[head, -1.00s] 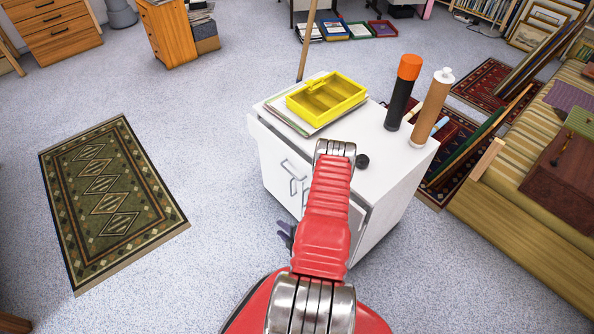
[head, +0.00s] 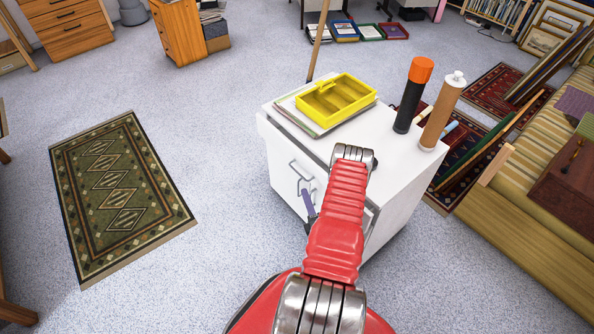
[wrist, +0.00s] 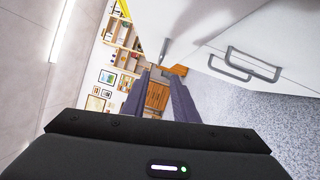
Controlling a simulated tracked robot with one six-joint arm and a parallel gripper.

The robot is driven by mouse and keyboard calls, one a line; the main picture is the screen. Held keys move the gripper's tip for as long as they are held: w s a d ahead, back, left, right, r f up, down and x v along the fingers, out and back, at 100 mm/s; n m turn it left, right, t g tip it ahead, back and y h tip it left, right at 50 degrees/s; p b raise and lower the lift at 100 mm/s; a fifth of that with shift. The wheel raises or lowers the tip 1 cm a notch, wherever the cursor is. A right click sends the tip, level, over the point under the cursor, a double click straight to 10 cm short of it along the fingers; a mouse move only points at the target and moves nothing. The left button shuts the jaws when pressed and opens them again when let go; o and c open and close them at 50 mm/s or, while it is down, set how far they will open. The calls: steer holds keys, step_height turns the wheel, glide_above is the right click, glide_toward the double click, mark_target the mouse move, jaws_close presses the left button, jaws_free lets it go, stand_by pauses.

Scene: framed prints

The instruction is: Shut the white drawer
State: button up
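The white cabinet (head: 400,185) stands in front of me, and its front with grey handles (head: 299,171) faces left. A white drawer front (head: 283,140) seems to stand out a little under the top's edge; my red arm hides part of it. In the wrist view the white fronts fill the upper right, with two grey handles (wrist: 252,64) side by side. My gripper (wrist: 159,74) has two dark purple fingers with a gap between them, nothing held. In the head view one finger (head: 308,203) shows beside the cabinet front, near the lower handle; I cannot tell whether it touches.
On the cabinet top are a yellow tray (head: 337,98) on papers, a black tube with an orange cap (head: 412,95) and a brown bottle (head: 441,112). A wooden stick (head: 319,40) leans behind. A couch (head: 520,210) is at right. Floor left of the cabinet is clear up to a green rug (head: 120,195).

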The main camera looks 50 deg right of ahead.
mark_target(296, 171)
steer(key=x, duration=1.3)
steer(key=shift+w+d, duration=0.2)
steer(key=shift+w, duration=0.15)
steer(key=shift+c, duration=0.4)
jaws_close()
steer(key=shift+a+f, duration=0.1)
stand_by(0.5)
